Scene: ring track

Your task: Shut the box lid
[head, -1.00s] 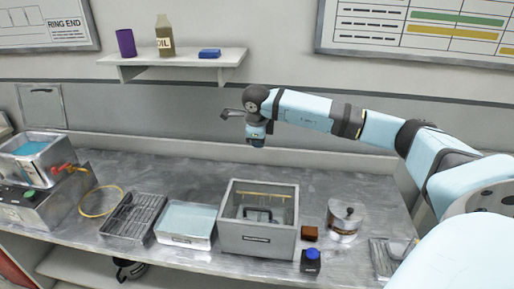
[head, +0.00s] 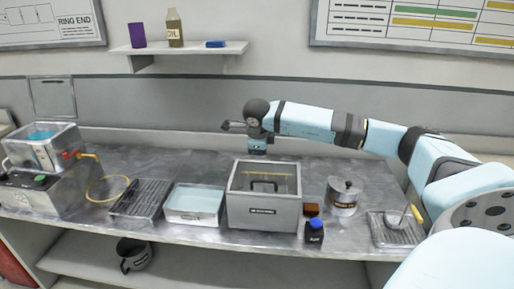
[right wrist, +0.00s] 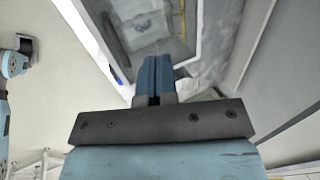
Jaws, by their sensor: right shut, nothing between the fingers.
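The grey box (head: 262,217) stands on the counter near the middle of the head view. A black handle (head: 263,183) and a thin yellowish strip (head: 272,174) show within its top outline. I cannot tell clearly how far the lid is raised. My right gripper (head: 257,151) points down just behind the box's back edge, with its fingers shut and empty. In the right wrist view, the shut blue fingers (right wrist: 154,80) show in front of the box's pale rim (right wrist: 92,32), apparently not touching it. My left gripper is out of view.
Left of the box are a shallow tray (head: 194,218) and a dark rack (head: 126,212). A shelf (head: 190,48) hangs on the wall behind.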

